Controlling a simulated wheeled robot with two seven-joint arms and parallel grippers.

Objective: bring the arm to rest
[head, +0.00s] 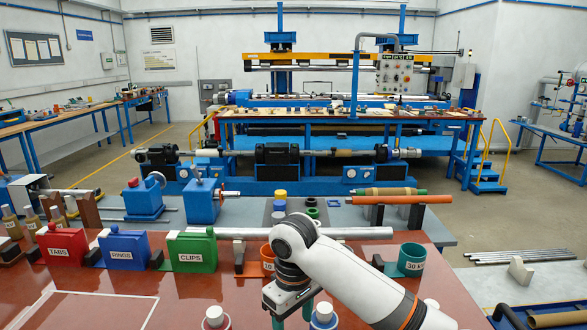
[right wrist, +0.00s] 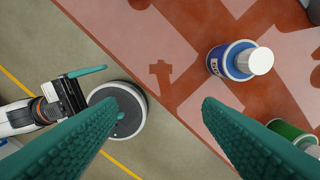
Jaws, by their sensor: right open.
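My right arm (head: 345,275), white with an orange ring, reaches in from the lower right of the head view. Its gripper (head: 292,314) points down over the front of the red bench. In the right wrist view the teal fingers (right wrist: 168,98) are wide apart with nothing between them. A blue container with a white cap (right wrist: 240,60) stands beyond the right finger, apart from it. It also shows in the head view (head: 323,316). My left gripper (right wrist: 70,92) shows partly at the left of the right wrist view, with one teal finger visible; the rest is hidden.
A green container (right wrist: 291,134) stands by the right finger. The red bench (head: 215,285) carries TABS (head: 62,247), RINGS (head: 124,251) and CLIPS (head: 192,251) bins, a long grey bar (head: 345,233) and a teal cup (head: 411,258).

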